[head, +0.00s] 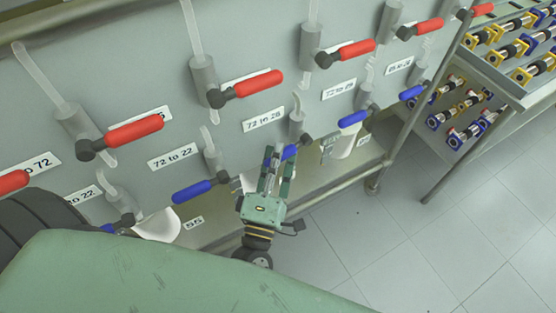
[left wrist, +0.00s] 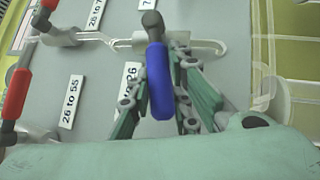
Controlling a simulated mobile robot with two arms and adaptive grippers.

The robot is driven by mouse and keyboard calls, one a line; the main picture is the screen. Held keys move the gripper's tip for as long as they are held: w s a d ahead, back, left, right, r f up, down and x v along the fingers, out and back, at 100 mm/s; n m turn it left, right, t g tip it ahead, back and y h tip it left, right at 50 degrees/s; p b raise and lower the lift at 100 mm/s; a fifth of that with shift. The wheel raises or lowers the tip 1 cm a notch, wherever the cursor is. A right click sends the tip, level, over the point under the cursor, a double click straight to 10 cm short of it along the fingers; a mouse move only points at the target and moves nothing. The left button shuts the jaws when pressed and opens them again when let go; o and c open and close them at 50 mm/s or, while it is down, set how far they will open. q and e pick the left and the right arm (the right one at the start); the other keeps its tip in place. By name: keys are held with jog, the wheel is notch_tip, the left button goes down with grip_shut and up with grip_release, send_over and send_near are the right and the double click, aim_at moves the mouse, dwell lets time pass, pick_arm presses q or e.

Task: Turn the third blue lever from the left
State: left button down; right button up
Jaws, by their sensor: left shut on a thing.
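A row of blue levers runs along the lower part of the grey panel. Counting visible blue parts in the head view, the third from the left (head: 289,152) is at my left gripper (head: 277,168). The first blue lever (head: 108,229) is mostly hidden; the second (head: 192,191) is clear to the left. In the left wrist view, the blue lever (left wrist: 160,82) lies between the fingers of my left gripper (left wrist: 158,100), which is shut on it. The lever's dark pivot is at the top there. My right gripper is not in view.
Red levers (head: 246,89) stick out in a row above. More blue levers (head: 353,118) sit to the right. White containers (head: 160,224) stand on the ledge below. A rack (head: 512,92) with colourful parts stands at the right; tiled floor between is clear.

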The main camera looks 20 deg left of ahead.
pick_arm(q)
jog(key=shift+r, duration=0.15)
jog(key=c, duration=1.6)
grip_release()
jog(key=shift+s+f, duration=0.25)
jog(key=shift+s, duration=0.15)
jog(key=v, duration=1.1)
jog(key=shift+s, duration=0.15)
jog(key=shift+c, duration=0.3)
